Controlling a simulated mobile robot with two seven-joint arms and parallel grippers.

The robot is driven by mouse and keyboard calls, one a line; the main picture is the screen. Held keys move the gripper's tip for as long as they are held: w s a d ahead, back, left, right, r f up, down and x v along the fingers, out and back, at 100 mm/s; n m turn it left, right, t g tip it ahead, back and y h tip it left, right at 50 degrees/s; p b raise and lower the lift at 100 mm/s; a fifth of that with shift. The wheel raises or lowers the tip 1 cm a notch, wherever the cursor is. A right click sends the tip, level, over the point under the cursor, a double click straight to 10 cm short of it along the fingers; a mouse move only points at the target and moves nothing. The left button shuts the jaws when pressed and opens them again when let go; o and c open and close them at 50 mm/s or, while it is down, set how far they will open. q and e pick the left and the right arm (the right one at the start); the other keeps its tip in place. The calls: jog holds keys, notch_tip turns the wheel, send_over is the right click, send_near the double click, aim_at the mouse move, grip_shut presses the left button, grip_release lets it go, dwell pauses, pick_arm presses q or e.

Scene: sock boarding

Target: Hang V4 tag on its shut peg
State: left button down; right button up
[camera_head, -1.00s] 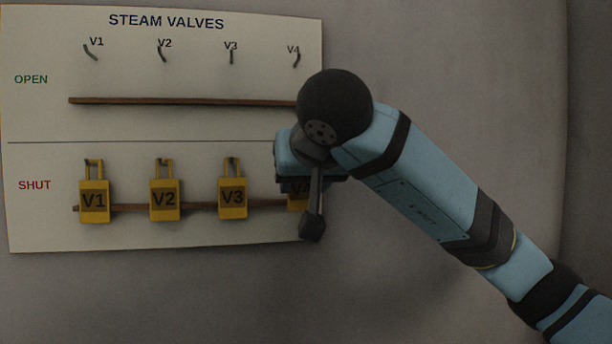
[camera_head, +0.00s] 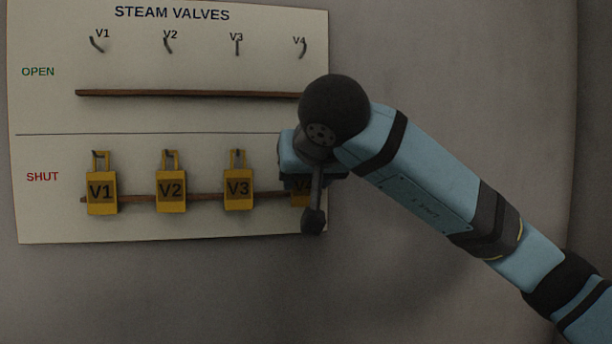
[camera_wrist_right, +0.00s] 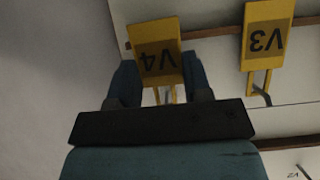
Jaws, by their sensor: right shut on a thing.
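The yellow V4 tag (camera_head: 302,193) is at the right end of the SHUT row, mostly hidden behind my right gripper (camera_head: 301,180) in the head view. In the right wrist view, which is upside down, the V4 tag (camera_wrist_right: 155,50) is between the two fingers of my right gripper (camera_wrist_right: 160,84), which is shut on it. Its wire loop points toward the palm. My left gripper is not in view.
The V1 (camera_head: 101,192), V2 (camera_head: 171,190) and V3 (camera_head: 238,189) tags hang on shut pegs, V3 close beside my gripper. A brown rail (camera_head: 190,93) crosses the OPEN row, whose pegs are empty. Another rail (camera_head: 137,198) runs behind the tags. Bare wall lies to the right.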

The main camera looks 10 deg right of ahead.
jog(key=o, duration=1)
jog(key=shift+c, duration=0.2)
jog(key=shift+s, duration=0.1)
